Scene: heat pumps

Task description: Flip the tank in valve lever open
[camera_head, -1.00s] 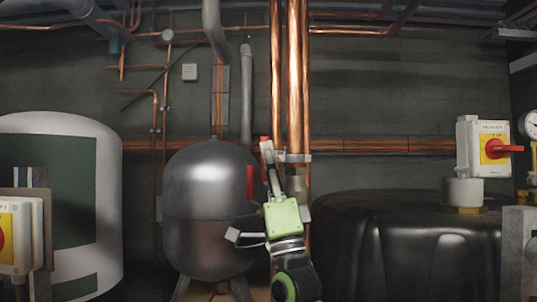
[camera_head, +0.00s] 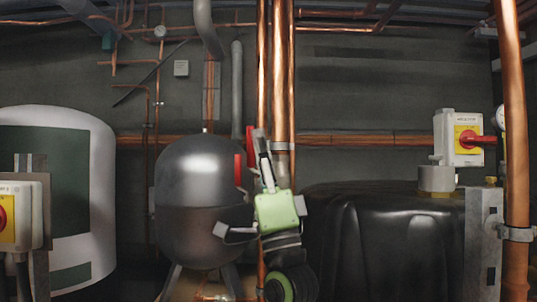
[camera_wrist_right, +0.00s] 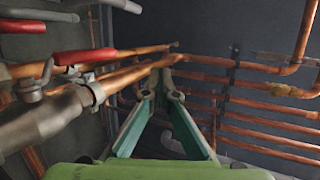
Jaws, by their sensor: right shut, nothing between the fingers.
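Two red valve levers show in the head view, a lower one (camera_head: 239,170) in front of the right side of the grey tank (camera_head: 190,180) and a higher one (camera_head: 250,146) by the copper pipes. In the wrist view a red lever (camera_wrist_right: 85,57) sits on a metal valve (camera_wrist_right: 45,88) at the left, and another red lever (camera_wrist_right: 22,26) is at the top left. I cannot tell which is the tank in valve. My right gripper (camera_head: 260,138) points up beside the higher lever. In the wrist view its fingers (camera_wrist_right: 166,88) converge with nothing between them, to the right of the levers.
Vertical copper pipes (camera_head: 278,75) stand just behind my right gripper. A black tank (camera_head: 390,230) and an isolator switch (camera_head: 458,138) are at the right. A thick copper pipe (camera_head: 514,150) stands near the right edge. A white cylinder (camera_head: 100,180) is at the left.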

